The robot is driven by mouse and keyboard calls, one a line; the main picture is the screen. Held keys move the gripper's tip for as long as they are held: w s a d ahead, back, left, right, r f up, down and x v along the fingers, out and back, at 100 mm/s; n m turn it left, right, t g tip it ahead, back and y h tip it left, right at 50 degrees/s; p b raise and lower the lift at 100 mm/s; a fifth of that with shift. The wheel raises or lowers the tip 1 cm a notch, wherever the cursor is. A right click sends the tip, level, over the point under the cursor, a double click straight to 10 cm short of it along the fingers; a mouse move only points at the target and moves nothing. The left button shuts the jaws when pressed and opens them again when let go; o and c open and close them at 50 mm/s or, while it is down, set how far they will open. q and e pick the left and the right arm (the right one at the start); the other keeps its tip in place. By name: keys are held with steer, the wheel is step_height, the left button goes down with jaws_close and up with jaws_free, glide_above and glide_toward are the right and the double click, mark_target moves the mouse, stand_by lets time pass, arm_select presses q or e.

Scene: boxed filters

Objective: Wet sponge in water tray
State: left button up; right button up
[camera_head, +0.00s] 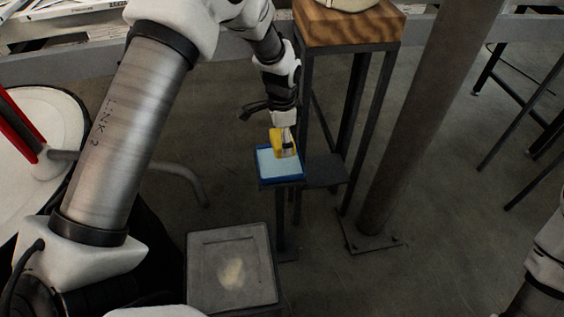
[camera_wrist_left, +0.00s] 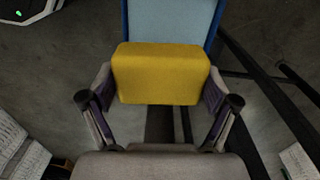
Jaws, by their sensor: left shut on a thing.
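A yellow sponge (camera_head: 276,142) is held at the tip of my left arm in the head view. My left gripper (camera_head: 287,143) is shut on it. In the left wrist view the sponge (camera_wrist_left: 160,73) sits between the two fingers of the left gripper (camera_wrist_left: 160,92). A blue-rimmed tray (camera_head: 266,178) with a light blue inside lies just below the sponge. In the wrist view the tray (camera_wrist_left: 213,28) shows behind the sponge, which hides part of it. I cannot tell whether the sponge touches the water. My right gripper is not in view.
The tray rests on a small dark stand beside a tall stand with a wooden block top (camera_head: 345,27). A thick grey post (camera_head: 425,110) rises to the right. A grey square box (camera_head: 232,262) with a pale patch stands in front.

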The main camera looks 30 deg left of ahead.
mark_target(280, 164)
arm_select(q)
steer(key=shift+w+a+f+m+b, duration=0.15)
steer(key=shift+a+f+m+b, duration=0.1)
steer(key=shift+f, duration=0.25)
steer(key=shift+w+a+f+m+b, duration=0.15)
steer(key=shift+a+f+m, duration=0.1)
steer(key=shift+f, duration=0.3)
step_height(280, 164, down, 6)
steer(key=b, duration=0.6)
steer(key=shift+r, duration=0.25)
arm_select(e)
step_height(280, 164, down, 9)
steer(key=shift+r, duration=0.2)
arm_select(q)
steer(key=shift+s+r, duration=0.1)
steer(key=shift+f, duration=0.5)
steer(key=shift+f, duration=0.1)
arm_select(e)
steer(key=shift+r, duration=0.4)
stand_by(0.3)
arm_select(q)
step_height(280, 164, up, 7)
steer(key=p, duration=0.7)
steer(key=shift+p, duration=0.3)
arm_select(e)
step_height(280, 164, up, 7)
